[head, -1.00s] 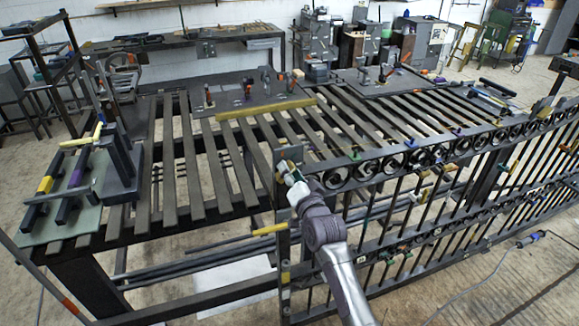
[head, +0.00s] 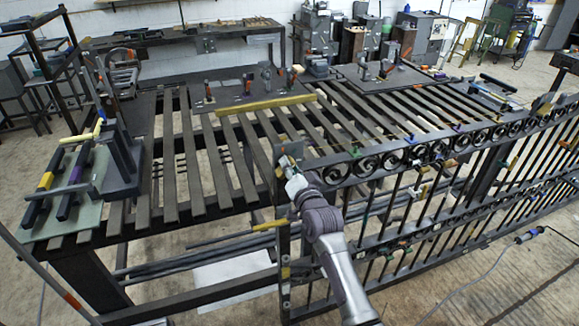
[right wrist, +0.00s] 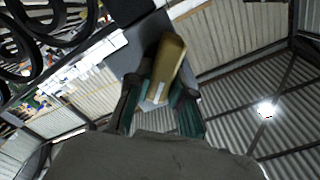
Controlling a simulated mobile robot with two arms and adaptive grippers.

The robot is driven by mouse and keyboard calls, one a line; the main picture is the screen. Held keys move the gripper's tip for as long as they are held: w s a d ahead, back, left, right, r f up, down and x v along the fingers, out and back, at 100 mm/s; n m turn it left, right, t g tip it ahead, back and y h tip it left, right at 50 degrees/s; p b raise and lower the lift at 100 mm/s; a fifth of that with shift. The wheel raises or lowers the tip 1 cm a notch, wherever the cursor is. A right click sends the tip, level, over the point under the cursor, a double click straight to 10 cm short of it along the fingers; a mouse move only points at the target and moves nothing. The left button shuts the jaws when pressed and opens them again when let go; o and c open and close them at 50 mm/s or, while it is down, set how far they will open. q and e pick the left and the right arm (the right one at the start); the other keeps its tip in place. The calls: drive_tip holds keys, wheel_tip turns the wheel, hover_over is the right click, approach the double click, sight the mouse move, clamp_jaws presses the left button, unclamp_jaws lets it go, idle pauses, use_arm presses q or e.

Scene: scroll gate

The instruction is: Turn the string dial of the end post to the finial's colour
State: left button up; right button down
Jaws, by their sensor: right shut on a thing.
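The end post (head: 285,268) stands at the near left end of the dark scroll gate (head: 400,160). A small grey plate (head: 290,149) is at its top. My right gripper (head: 288,168) is at the top of the post, against this plate. In the right wrist view, the fingers of my right gripper (right wrist: 158,103) are shut on a tan, brass-like bar (right wrist: 169,62), apparently the dial's handle. A dark plate (right wrist: 134,50) lies behind it. The dial's markings and the finial's colour cannot be made out. My left gripper is not in view.
A slatted metal bench (head: 200,190) stands behind and left of the gate. It carries a yellow bar (head: 265,105) and dark fixtures. The gate's scrolls and upright bars run off to the right.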

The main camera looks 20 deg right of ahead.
drive_tip(key=shift+n, duration=0.3)
drive_tip(key=n, duration=0.3)
drive_tip(key=shift+a+r+n+p, duration=0.1)
drive_tip(key=shift+a+n+p, duration=0.1)
drive_tip(key=shift+n+p, duration=0.15)
drive_tip(key=shift+a+n, duration=0.15)
drive_tip(key=shift+n, duration=1)
drive_tip(key=shift+a+n, duration=0.1)
drive_tip(key=shift+n, duration=1)
drive_tip(key=c, duration=1)
unclamp_jaws()
drive_tip(key=shift+c, duration=0.2)
